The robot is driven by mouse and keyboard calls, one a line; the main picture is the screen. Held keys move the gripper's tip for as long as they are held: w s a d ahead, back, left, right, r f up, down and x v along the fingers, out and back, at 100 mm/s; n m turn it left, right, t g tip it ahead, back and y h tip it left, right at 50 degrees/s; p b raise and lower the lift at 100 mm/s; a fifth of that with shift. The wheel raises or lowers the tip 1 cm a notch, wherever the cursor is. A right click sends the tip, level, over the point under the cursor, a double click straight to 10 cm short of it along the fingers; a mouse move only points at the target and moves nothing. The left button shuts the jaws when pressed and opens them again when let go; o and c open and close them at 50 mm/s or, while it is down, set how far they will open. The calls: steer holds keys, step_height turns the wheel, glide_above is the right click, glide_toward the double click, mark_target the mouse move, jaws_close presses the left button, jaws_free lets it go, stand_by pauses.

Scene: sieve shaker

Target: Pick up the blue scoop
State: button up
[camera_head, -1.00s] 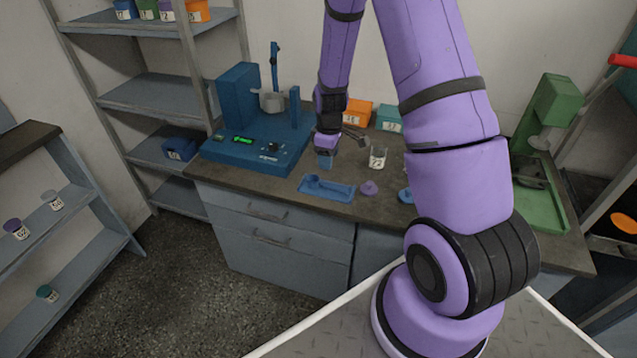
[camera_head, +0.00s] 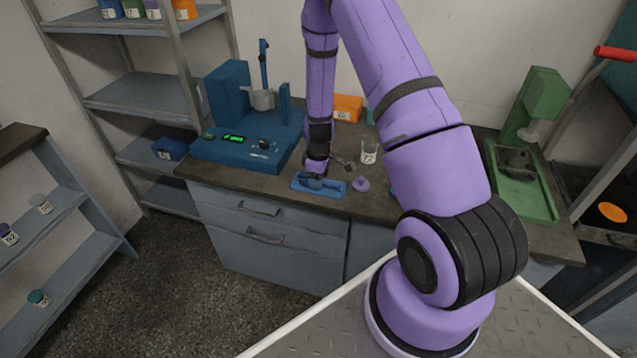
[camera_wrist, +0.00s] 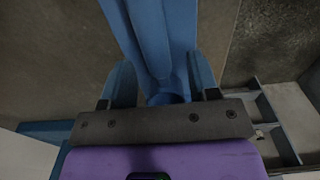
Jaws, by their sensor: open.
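The blue scoop (camera_head: 329,185) lies on a blue tray (camera_head: 342,194) at the front edge of the bench. My gripper (camera_head: 314,175) is down at the left part of the tray, over the scoop, and hides part of it. In the wrist view my gripper (camera_wrist: 162,88) has its two blue fingers spread apart. A long blue piece, which looks like the scoop (camera_wrist: 150,35), runs between them. I cannot tell whether the fingers touch it.
A blue sieve shaker (camera_head: 235,150) stands behind and left. A glass beaker (camera_head: 369,153) and a purple lid-like piece (camera_head: 360,184) are close on the right. An orange box (camera_head: 347,107) is behind. A green device (camera_head: 530,150) stands at the right.

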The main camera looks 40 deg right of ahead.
steer(key=shift+f, duration=0.35)
jaws_close()
steer(key=shift+r, duration=0.9)
step_height(320, 180, up, 2)
steer(key=shift+s, duration=0.15)
steer(key=s+a, duration=0.2)
steer(key=s, duration=0.5)
steer(key=s+a+r, duration=0.1)
steer(key=s+a, duration=0.2)
steer(key=s, duration=0.4)
steer(key=shift+s+a, duration=0.25)
steer(key=shift+s, duration=0.15)
